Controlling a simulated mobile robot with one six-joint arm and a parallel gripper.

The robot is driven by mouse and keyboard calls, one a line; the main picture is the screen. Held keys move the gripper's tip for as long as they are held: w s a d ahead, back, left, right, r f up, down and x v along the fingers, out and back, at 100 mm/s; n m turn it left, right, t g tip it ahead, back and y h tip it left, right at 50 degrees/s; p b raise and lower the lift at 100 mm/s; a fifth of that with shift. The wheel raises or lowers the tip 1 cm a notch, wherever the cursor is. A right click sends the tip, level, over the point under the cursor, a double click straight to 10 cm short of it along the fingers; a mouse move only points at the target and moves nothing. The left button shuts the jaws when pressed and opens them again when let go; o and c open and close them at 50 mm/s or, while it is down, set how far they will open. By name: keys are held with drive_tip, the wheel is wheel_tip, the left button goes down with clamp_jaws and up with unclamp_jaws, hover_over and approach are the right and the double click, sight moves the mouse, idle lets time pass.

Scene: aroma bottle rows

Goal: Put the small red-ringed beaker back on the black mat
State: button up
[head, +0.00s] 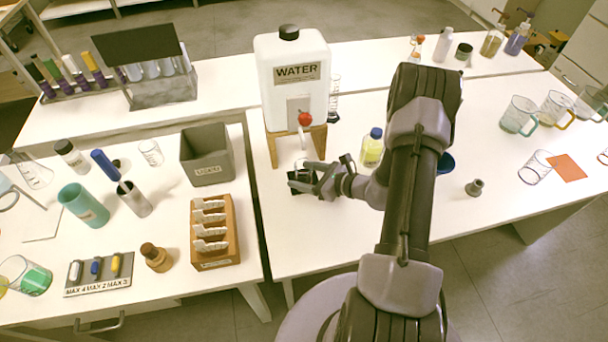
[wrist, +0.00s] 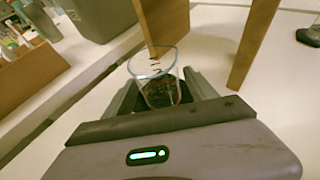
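A small clear beaker (wrist: 156,78) stands between the two fingers of my gripper (wrist: 162,92) in the wrist view. Red shows near its base, and dark marks show on its glass. The fingers flank it closely; I cannot tell whether both touch it. In the head view my gripper (head: 312,180) is low over the table in front of the water tank, and its fingers hide most of the beaker. The black mat (head: 297,190) shows only in part, under the gripper. I cannot tell whether the beaker rests on it.
The white water tank (head: 291,85) with a red tap (head: 304,119) stands on a wooden stand (head: 271,150) just behind my gripper. A yellow bottle with a blue cap (head: 372,148) stands to the right. A gap separates the left table. The table in front of my gripper is clear.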

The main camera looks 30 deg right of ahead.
drive_tip(key=shift+r, duration=0.1)
drive_tip(key=shift+s+d+r+p, duration=0.15)
drive_tip(key=shift+s+r+p, duration=0.1)
drive_tip(key=shift+p, duration=0.1)
drive_tip(key=p+v, duration=0.3)
drive_tip(key=v, duration=0.8)
drive_tip(key=s+a+r+n+g+y, duration=0.2)
drive_tip(key=a+r+n+g, duration=0.6)
drive_tip(key=a+r+n, duration=0.8)
drive_tip(key=s+a+r+n+t+h, duration=0.1)
drive_tip(key=s+a+r+n+h, duration=0.2)
drive_tip(key=s+r+n, duration=0.2)
drive_tip(key=s+a+r+n+t+h, duration=0.1)
drive_tip(key=s+a+r+n+h, duration=0.2)
drive_tip(key=s+r, duration=0.4)
wheel_tip(320, 180, up, 3)
drive_tip(key=shift+a+f+n, duration=0.1)
drive_tip(key=shift+a+n, duration=0.5)
drive_tip(key=shift+n, duration=0.3)
